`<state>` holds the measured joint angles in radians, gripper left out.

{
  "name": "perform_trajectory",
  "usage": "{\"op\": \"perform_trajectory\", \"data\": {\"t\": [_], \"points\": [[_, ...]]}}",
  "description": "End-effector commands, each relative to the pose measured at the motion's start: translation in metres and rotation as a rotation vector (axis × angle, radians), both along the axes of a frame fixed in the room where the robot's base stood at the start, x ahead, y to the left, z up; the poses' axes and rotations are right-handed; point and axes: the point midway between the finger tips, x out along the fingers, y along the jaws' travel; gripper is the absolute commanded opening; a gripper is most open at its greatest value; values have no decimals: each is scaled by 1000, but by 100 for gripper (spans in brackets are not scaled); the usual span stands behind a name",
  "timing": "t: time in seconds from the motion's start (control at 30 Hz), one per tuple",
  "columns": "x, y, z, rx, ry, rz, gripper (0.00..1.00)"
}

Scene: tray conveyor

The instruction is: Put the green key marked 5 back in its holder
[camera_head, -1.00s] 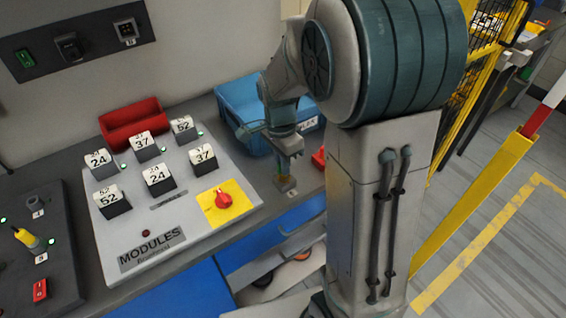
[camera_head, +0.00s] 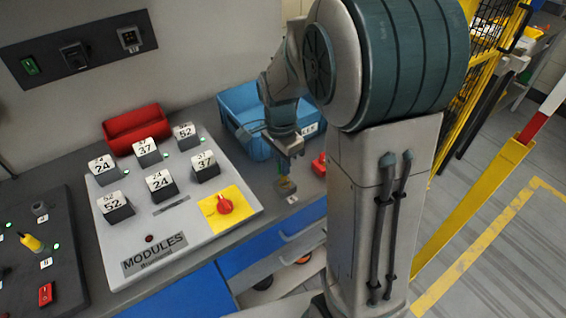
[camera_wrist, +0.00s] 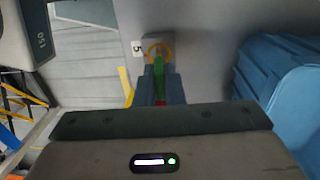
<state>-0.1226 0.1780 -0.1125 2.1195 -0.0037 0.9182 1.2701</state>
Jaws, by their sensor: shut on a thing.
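My gripper (camera_wrist: 160,92) is shut on the green key (camera_wrist: 158,72), which shows as a narrow green strip between the fingers in the wrist view. The far end of the key points at the holder (camera_wrist: 159,47), which has a yellowish ring around it. A small white label marked 5 (camera_wrist: 137,47) lies beside the holder. In the head view my gripper (camera_head: 288,165) points down just above the small brownish holder (camera_head: 286,187) on the bench. I cannot tell whether the key touches or enters the holder.
A blue bin (camera_head: 240,108) stands close behind my gripper, and a red object (camera_head: 319,163) lies to its right. The modules panel (camera_head: 150,235) with numbered blocks and a red knob (camera_head: 224,206) is on the left. Open drawers (camera_head: 285,268) are below the bench edge.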

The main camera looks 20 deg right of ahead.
Motion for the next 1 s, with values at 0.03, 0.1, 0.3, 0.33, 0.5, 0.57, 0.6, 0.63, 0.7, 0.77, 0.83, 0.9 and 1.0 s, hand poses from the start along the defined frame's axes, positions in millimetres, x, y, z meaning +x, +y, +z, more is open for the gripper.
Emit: {"op": "perform_trajectory", "data": {"t": [0.03, 0.1, 0.3, 0.33, 0.5, 0.57, 0.6, 0.63, 0.7, 0.77, 0.83, 0.9, 1.0], "points": [[0, 0, 1, 0, 0, 0, 0], [0, 0, 3, 0, 0, 0, 0], [1, 0, 19, 0, -1, 0, 0], [2, 0, 21, 0, -1, 0, 0], [3, 1, 35, 0, -1, 0, 0], [3, 1, 39, 0, -1, 0, 0], [3, 1, 40, 0, -1, 0, 0], [3, 1, 41, 0, -1, 0, 0], [3, 1, 41, 0, 0, 0, 0], [3, 1, 40, 0, 0, 0, 0], [3, 1, 40, 0, 0, 0, 0], [3, 1, 40, 0, 0, 0, 0], [4, 1, 37, 0, 0, 15, 0]]}}
